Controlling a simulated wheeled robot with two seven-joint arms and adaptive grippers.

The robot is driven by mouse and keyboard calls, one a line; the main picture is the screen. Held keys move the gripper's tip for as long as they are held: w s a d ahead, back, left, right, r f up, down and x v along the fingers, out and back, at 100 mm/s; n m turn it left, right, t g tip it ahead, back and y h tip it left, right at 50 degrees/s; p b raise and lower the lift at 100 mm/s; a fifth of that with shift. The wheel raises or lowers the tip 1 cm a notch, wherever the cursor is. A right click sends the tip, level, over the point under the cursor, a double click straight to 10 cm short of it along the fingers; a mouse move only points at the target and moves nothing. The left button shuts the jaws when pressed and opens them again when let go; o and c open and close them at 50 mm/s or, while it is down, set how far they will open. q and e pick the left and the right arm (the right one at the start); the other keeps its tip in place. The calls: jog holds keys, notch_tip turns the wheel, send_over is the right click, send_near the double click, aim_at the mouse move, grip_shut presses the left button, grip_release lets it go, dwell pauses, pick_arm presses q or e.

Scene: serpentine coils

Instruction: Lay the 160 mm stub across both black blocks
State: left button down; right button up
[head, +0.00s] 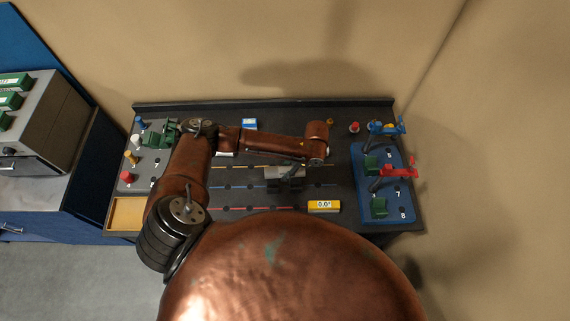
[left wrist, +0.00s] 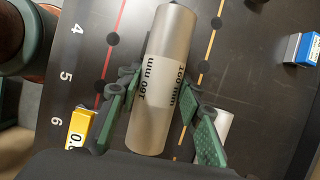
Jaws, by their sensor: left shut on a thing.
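The 160 mm stub (left wrist: 160,85) is a smooth silver cylinder with a pale label reading "160 mm". In the left wrist view it lies lengthwise between the green fingers of my left gripper (left wrist: 160,113), which is shut on it. In the head view the stub (head: 284,171) shows as a small grey shape over the middle of the dark board, with my left gripper (head: 288,184) at it. I cannot tell the stub's height above the board. The black blocks cannot be made out against the dark board. My right gripper is not in view.
The dark board (head: 240,197) carries yellow, blue and red lines. A yellow level (head: 323,206) reading 0.0° lies at its front right. A blue panel (head: 399,160) with clamps stands at the right. A blue-and-white box (head: 249,124) sits at the back.

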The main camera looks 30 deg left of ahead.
pick_arm(q)
jog(key=shift+a, duration=0.1)
jog(key=shift+f+m, duration=0.1)
jog(key=shift+m, duration=0.2)
notch_tip(320, 180, down, 2)
jog(key=b, duration=0.2)
jog(key=shift+f+b, duration=0.1)
jog(key=shift+b, duration=0.25)
notch_tip(320, 180, down, 2)
jog(key=b, duration=0.3)
jog(key=shift+f, duration=0.2)
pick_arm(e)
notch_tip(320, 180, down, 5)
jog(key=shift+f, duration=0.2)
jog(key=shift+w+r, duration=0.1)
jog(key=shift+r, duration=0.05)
pick_arm(q)
jog(key=shift+p, duration=0.5)
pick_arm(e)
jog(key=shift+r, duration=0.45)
pick_arm(q)
jog(key=shift+f, duration=0.25)
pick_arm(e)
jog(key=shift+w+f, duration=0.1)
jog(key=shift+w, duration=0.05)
